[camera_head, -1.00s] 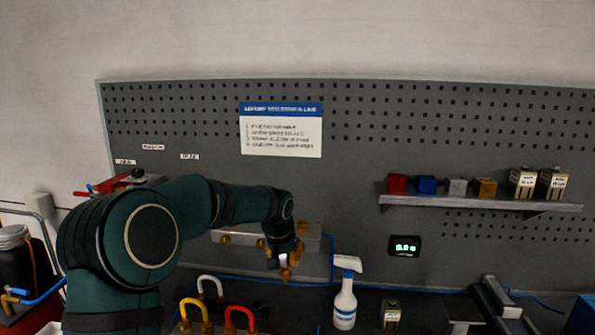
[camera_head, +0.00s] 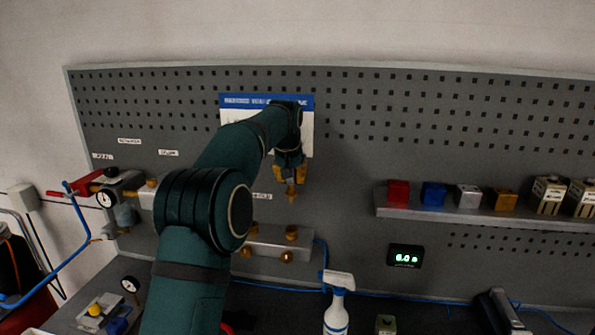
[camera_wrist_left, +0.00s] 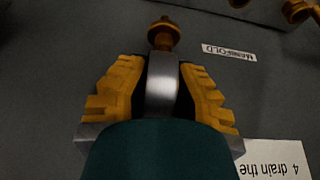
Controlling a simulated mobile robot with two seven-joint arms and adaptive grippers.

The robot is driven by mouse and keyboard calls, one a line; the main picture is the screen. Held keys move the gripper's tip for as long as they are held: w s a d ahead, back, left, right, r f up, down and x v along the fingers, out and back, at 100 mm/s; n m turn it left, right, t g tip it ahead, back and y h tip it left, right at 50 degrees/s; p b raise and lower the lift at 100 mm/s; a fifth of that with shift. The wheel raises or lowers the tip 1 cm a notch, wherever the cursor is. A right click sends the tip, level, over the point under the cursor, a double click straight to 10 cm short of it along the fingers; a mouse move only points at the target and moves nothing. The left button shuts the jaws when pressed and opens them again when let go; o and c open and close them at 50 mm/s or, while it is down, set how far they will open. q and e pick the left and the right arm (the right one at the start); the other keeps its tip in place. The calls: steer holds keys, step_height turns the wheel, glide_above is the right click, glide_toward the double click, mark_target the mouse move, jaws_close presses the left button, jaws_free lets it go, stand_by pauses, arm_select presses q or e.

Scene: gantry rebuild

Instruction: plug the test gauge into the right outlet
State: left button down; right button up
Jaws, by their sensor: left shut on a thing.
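My left gripper (camera_head: 289,170) is raised in front of the pegboard, above the manifold and over the lower part of the sign. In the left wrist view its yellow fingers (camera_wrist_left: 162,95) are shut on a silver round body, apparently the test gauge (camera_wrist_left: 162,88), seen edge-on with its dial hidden. Its brass stem (camera_wrist_left: 162,35) points away from the gripper; in the head view the brass stem (camera_head: 291,190) points down. The grey manifold (camera_head: 268,241) is below, apart from the stem. Its right outlet (camera_head: 291,232) is a brass fitting on top, bare. My right gripper is not in view.
A shelf (camera_head: 450,215) with coloured blocks and small boxes is at right. A display (camera_head: 405,256) hangs below it. A spray bottle (camera_head: 338,305) stands below the manifold. A regulator with a gauge (camera_head: 104,198) is at left. A small gauge (camera_head: 130,285) is on the bench.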

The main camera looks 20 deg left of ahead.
mark_target(292, 191)
arm_select(q)
steer(key=shift+w+f, duration=0.2)
steer(key=shift+w, duration=0.05)
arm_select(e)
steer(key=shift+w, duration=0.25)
arm_select(q)
steer(key=shift+f, duration=0.15)
steer(key=shift+s+f, duration=0.4)
steer(key=shift+f, duration=0.05)
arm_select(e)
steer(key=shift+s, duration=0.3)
arm_select(q)
steer(key=shift+x, duration=1.15)
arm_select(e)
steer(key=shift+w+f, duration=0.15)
arm_select(q)
steer(key=shift+s+d+f, duration=0.1)
steer(key=shift+s+f, duration=0.2)
steer(key=shift+f, duration=0.3)
